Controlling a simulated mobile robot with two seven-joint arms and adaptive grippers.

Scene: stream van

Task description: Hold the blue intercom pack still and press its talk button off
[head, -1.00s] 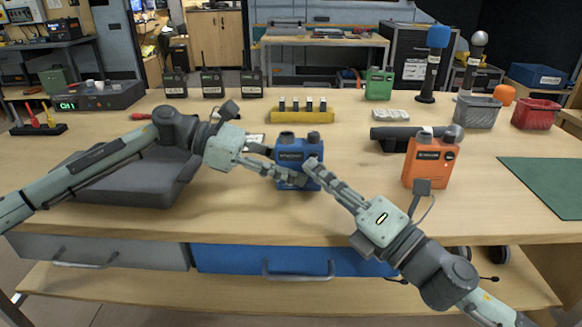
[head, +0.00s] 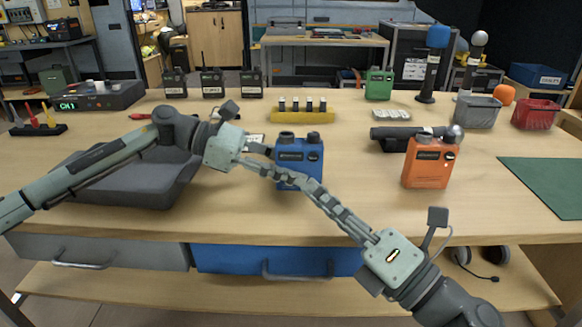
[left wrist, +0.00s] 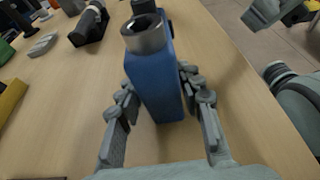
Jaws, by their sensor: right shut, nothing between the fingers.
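The blue intercom pack (head: 287,156) stands upright on the workbench; it also shows in the left wrist view (left wrist: 155,82), with a dark round knob on top. My left gripper (head: 290,178) reaches in from the left, with its fingers against two opposite sides of the pack (left wrist: 160,98). My right gripper (head: 320,197) is shut and empty, its tips near the pack's lower right front and overlapping the left fingers in the head view. I cannot tell whether the right tips touch anything. The talk button is too small to make out.
An orange pack (head: 428,165) stands to the right and a green pack (head: 379,85) behind. A grey padded tray (head: 125,190) lies under my left arm. A yellow rack (head: 302,116) and a dark cylinder in a cradle (head: 400,136) stand behind.

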